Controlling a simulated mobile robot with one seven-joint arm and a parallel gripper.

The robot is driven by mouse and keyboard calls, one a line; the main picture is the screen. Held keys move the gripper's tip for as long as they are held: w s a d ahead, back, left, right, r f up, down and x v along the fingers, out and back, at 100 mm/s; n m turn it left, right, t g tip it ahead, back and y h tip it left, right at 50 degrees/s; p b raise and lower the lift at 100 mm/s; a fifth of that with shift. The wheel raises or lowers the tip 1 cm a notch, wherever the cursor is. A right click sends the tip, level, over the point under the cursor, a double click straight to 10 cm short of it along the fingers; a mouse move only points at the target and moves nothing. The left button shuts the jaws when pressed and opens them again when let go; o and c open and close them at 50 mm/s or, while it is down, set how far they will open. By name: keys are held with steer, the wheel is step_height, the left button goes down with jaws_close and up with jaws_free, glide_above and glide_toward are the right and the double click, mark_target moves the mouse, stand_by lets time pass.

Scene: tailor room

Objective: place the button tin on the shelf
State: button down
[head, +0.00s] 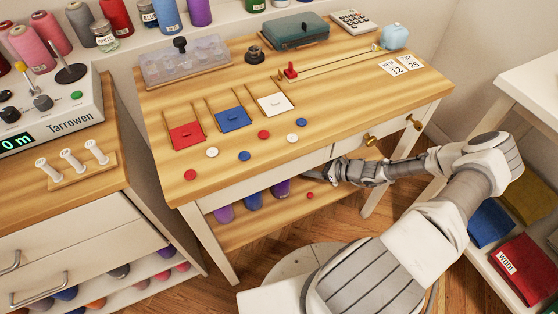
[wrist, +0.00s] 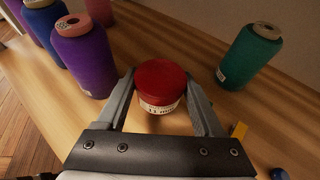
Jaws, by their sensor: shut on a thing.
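The button tin (wrist: 160,85) is a small round tin with a red lid and a white printed label. My gripper (wrist: 163,92) is shut on it, one finger on each side. The tin appears upright over the wooden lower shelf (wrist: 125,25) of the table. I cannot tell whether its base touches the board. In the head view my arm reaches under the tabletop from the right to the lower shelf (head: 235,232). The gripper and tin are mostly hidden there by the table's front edge.
A purple spool (wrist: 84,58) stands left of the tin, with blue and other spools behind it. A green spool (wrist: 248,55) stands to the right. Small yellow (wrist: 239,130) and blue (wrist: 279,173) items lie at right. Bare board shows between the spools.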

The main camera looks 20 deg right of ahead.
steer(key=w+a+b, duration=0.2)
steer(key=w+a, duration=0.4)
steer(key=a, duration=0.1)
steer(key=shift+w+a, duration=0.1)
steer(key=shift+w, duration=0.25)
steer(key=shift+w+a+f+b, duration=0.1)
steer(key=shift+f+b, duration=0.5)
steer(key=shift+f, duration=0.25)
steer(key=shift+w+a+f+b, duration=0.1)
steer(key=shift+f+b, duration=0.45)
steer(key=shift+f, duration=0.3)
steer(key=shift+f, duration=0.15)
jaws_free()
